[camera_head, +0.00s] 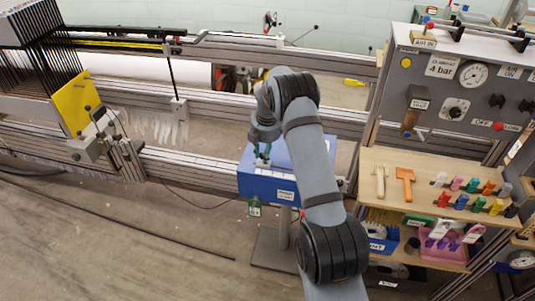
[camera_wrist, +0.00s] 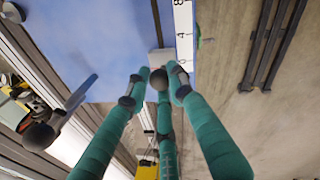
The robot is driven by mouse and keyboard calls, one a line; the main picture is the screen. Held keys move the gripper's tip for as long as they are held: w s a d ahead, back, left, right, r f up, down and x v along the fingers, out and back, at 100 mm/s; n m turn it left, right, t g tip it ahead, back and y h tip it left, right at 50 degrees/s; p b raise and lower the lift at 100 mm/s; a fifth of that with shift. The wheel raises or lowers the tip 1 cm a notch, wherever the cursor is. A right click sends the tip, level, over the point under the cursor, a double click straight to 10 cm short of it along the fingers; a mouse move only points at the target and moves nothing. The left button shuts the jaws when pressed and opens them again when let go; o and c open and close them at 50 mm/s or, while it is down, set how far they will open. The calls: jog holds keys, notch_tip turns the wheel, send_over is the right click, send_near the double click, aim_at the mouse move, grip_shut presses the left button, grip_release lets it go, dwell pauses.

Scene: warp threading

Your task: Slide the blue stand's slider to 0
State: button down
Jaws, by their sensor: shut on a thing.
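The blue stand (camera_head: 265,184) is near the middle of the head view, partly behind my arm. Its blue top also fills the upper left of the wrist view (camera_wrist: 85,40). A white number scale (camera_wrist: 184,40) runs along its edge; the digits are hard to read. A small grey slider block (camera_wrist: 161,57) sits beside the scale, with a dark round knob (camera_wrist: 159,79) in front of it. My gripper (camera_head: 263,160) is over the stand's top. In the wrist view its teal fingers (camera_wrist: 160,74) are shut around the knob. The slider is hidden in the head view.
A grey control panel with a gauge (camera_head: 473,75) stands at the right. Below it is a wooden shelf (camera_head: 390,158) with tools and coloured pegs. Metal rails (camera_head: 205,170) run behind the stand. In the wrist view, a lever with a dark knob (camera_wrist: 39,136) is at left.

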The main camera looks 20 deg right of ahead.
jog(key=shift+w+a+r, duration=0.1)
jog(key=shift+w+a, duration=0.05)
jog(key=shift+a, duration=0.1)
jog(key=c, duration=1.7)
grip_release()
jog(key=shift+a, duration=0.1)
jog(key=shift+c, duration=0.2)
jog(key=shift+o, duration=1)
notch_tip(320, 180, up, 12)
jog(key=s, duration=0.2)
jog(key=shift+s+d, duration=0.2)
jog(key=shift+f, duration=0.2)
